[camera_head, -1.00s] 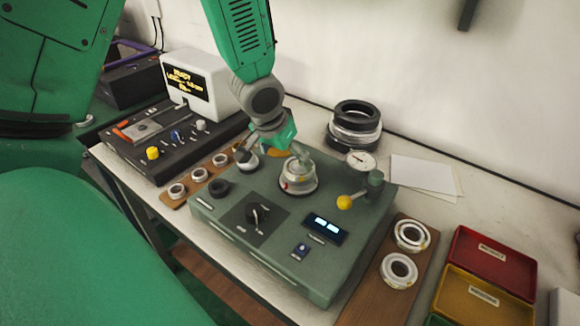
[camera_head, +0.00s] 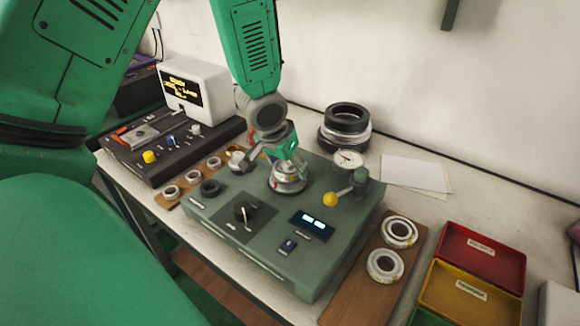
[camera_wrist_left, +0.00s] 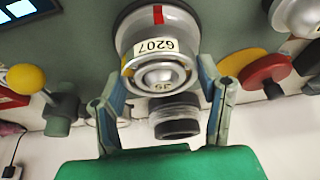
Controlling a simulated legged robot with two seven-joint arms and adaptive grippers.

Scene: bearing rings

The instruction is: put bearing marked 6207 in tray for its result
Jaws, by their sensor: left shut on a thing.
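The bearing marked 6207 (camera_wrist_left: 155,48) is a silver ring with a white label, upside down in the left wrist view. It sits on the green test machine (camera_head: 310,265), around a round nose marked 35 (camera_wrist_left: 158,85); it also shows in the head view (camera_head: 288,184). My left gripper (camera_head: 287,165) is over the bearing, its fingers at either side in the wrist view (camera_wrist_left: 160,95), shut on it. Red (camera_head: 482,252), yellow (camera_head: 470,292) and green (camera_head: 428,318) trays stand at the right; their labels are too small to read. My right gripper is out of view.
Two bearings (camera_head: 399,232) (camera_head: 385,265) lie on a wooden board (camera_head: 362,295). A dial gauge (camera_head: 348,160) and a yellow-knobbed lever (camera_head: 331,200) stand close right of the held bearing. Stacked rings (camera_head: 345,125) stand behind. A small display unit (camera_head: 200,90) stands at the left.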

